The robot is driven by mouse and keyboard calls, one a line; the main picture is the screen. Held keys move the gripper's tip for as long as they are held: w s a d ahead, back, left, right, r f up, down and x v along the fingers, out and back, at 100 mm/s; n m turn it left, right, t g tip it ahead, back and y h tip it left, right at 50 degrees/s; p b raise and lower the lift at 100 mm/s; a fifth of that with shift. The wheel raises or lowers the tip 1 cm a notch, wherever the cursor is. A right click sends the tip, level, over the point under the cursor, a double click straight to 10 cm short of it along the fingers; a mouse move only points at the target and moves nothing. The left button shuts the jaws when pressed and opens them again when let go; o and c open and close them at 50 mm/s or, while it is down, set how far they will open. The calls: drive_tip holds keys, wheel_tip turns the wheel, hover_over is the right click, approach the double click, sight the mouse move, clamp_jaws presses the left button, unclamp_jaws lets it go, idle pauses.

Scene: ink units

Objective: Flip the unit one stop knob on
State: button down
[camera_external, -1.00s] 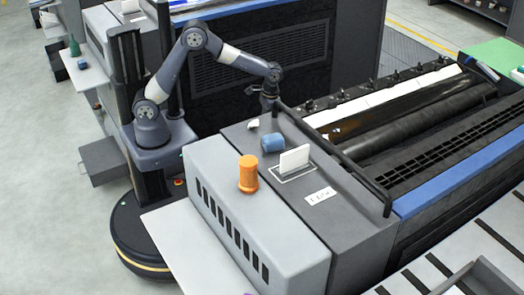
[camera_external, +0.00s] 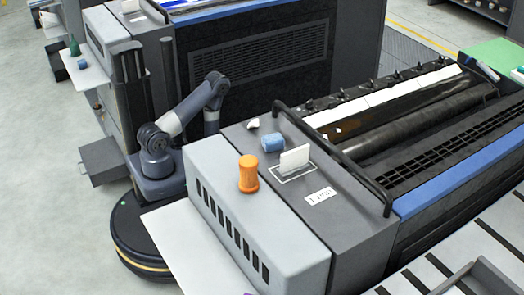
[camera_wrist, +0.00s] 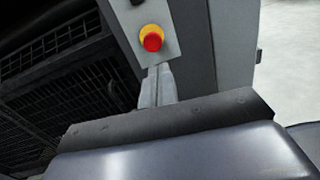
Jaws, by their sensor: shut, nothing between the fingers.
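A red stop knob on a yellow collar (camera_wrist: 152,38) sits on a light grey panel (camera_wrist: 132,18) in the wrist view. My gripper (camera_wrist: 160,72) points up at it with its pale fingers together and empty. The fingertips appear just below the knob in the picture; I cannot tell whether they touch the panel. In the external view my arm is folded low beside the near machine, and the gripper and this knob are hidden there.
The near machine (camera_external: 255,210) carries an orange cylinder (camera_external: 248,175), a blue cylinder (camera_external: 273,142), a white card (camera_external: 295,158) and a dark rail (camera_external: 340,165). Behind my arm stands another machine with a dark grille (camera_external: 255,60). Open grey floor (camera_external: 35,200) lies at left.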

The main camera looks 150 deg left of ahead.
drive_tip(key=shift+s+a+f+n+y, duration=0.2)
drive_tip(key=shift+f+n+y, duration=0.25)
drive_tip(key=shift+n+y, duration=0.3)
drive_tip(key=w+b, duration=0.1)
drive_tip(key=w, duration=1.3)
drive_tip(key=shift+b, duration=0.3)
drive_tip(key=shift+w, duration=0.1)
